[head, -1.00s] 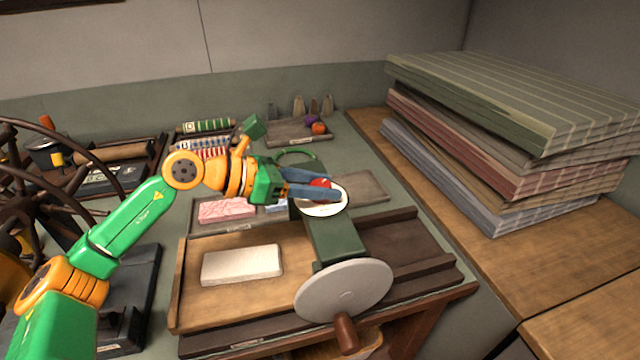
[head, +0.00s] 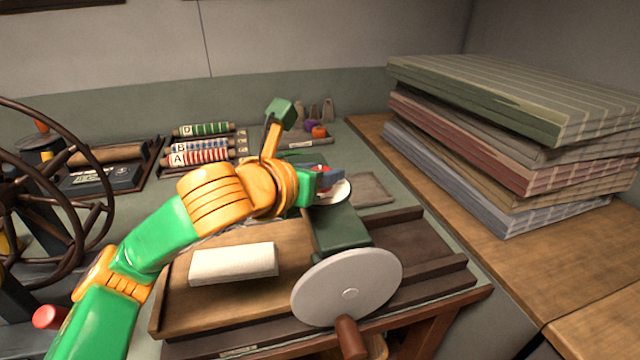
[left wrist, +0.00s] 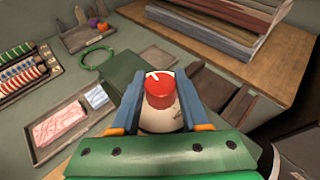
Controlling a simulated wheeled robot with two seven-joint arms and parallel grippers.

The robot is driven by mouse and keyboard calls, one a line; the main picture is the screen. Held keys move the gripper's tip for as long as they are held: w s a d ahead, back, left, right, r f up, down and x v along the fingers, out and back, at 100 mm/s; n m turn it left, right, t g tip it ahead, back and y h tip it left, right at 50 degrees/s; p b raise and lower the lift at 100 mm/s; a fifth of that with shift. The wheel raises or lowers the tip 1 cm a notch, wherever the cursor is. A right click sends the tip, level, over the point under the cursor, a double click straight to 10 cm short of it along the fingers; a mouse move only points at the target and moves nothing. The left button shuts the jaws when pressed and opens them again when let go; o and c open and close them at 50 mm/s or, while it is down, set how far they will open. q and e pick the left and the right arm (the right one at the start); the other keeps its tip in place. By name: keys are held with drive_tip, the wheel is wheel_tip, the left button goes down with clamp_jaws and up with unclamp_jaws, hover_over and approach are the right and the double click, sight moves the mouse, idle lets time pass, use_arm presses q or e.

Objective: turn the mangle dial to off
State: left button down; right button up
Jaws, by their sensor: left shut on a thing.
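The mangle has a dark green body (head: 338,228) with a large pale handwheel (head: 347,287) at its near end. Its dial has a round white face (head: 341,192) and a red knob (left wrist: 158,94) at the far end of the body. A white pointer line on the knob's top points up and left in the left wrist view. My left gripper (head: 332,178) has its blue fingers on both sides of the red knob and is shut on it. In the head view the gripper hides much of the knob. The dial's markings are too small to read. My right gripper is not in view.
A white block (head: 234,262) lies on the wooden board left of the mangle. Lettered rollers (head: 200,157) sit behind my left arm. Striped stacks (head: 510,140) stand at right, and a spoked wheel (head: 50,185) is at far left. A grey tray (head: 370,190) lies beyond the mangle.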

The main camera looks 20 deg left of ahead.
use_arm(q)
drive_tip(key=shift+f+n+y+b, duration=0.1)
drive_tip(key=shift+n+y+b, duration=0.4)
drive_tip(key=shift+n+y, duration=0.3)
drive_tip(key=shift+y, duration=0.3)
drive_tip(key=shift+c, duration=2)
unclamp_jaws()
drive_tip(key=v, duration=0.6)
drive_tip(key=shift+s+r, duration=0.2)
drive_tip(key=shift+r, duration=0.1)
drive_tip(key=shift+s, duration=0.35)
